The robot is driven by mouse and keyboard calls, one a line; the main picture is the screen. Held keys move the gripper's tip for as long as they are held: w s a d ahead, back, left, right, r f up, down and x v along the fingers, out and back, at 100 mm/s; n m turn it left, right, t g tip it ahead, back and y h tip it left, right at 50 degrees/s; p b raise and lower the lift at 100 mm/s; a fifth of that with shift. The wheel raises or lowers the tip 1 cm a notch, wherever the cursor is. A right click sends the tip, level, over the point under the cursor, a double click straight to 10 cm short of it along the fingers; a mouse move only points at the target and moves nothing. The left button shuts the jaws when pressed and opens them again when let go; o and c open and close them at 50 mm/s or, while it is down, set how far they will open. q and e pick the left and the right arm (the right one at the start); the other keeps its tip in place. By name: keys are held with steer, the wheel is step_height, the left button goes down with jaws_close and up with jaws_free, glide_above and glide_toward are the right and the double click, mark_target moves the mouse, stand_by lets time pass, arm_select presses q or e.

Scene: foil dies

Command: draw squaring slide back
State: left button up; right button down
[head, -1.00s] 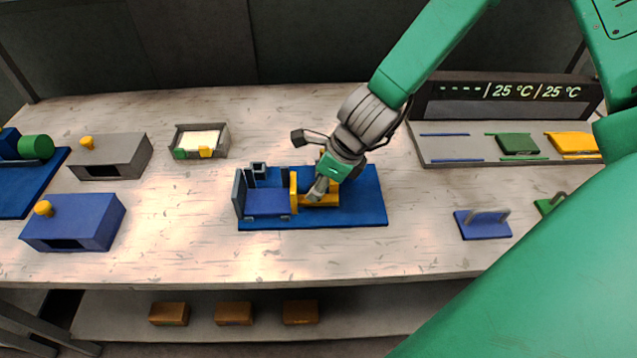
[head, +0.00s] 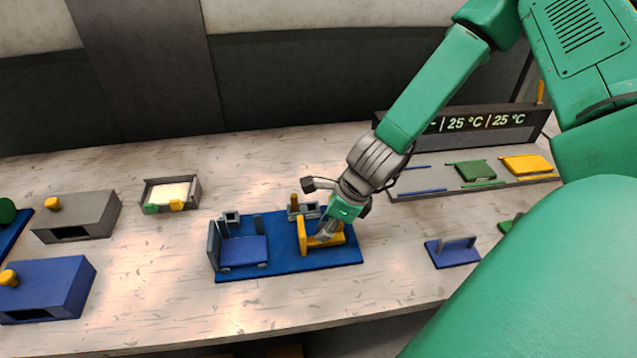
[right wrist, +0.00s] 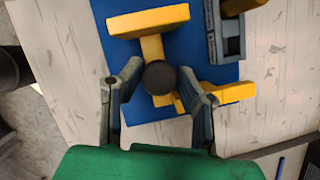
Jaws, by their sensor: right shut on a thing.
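The yellow squaring slide (head: 303,236) sits on the blue base plate (head: 285,262). Its upright plate stands apart from the blue block (head: 243,251) at the base's left end, with bare blue between them. My right gripper (head: 325,234) is shut on the slide from above. In the right wrist view, the slide (right wrist: 148,22) lies ahead, and the fingers of my right gripper (right wrist: 160,92) stand on both sides of a dark round knob (right wrist: 160,77). The finger contact is partly hidden in the head view. My left gripper is out of view.
A grey block (head: 75,216) and a blue block with a slot (head: 50,288) stand at left. A small tray (head: 171,193) is behind. At right are a grey rack (head: 430,187), a display (head: 460,131) and a blue stand (head: 452,252). The front middle is clear.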

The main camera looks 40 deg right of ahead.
steer(key=c, duration=1.2)
jaws_free()
steer(key=shift+w+r, duration=0.1)
steer(key=shift+d, duration=0.45)
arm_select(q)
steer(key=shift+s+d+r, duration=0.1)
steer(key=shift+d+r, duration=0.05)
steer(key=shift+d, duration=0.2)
arm_select(e)
steer(key=shift+f, duration=0.2)
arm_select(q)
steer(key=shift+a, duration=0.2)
arm_select(e)
steer(key=shift+s+a, duration=0.2)
steer(key=shift+a, duration=0.1)
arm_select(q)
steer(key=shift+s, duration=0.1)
arm_select(e)
steer(key=shift+r, duration=0.15)
steer(key=v, duration=1.1)
steer(key=shift+r, duration=0.35)
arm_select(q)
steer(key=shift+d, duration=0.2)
arm_select(e)
steer(key=shift+d+f, duration=0.1)
steer(key=shift+d, duration=0.2)
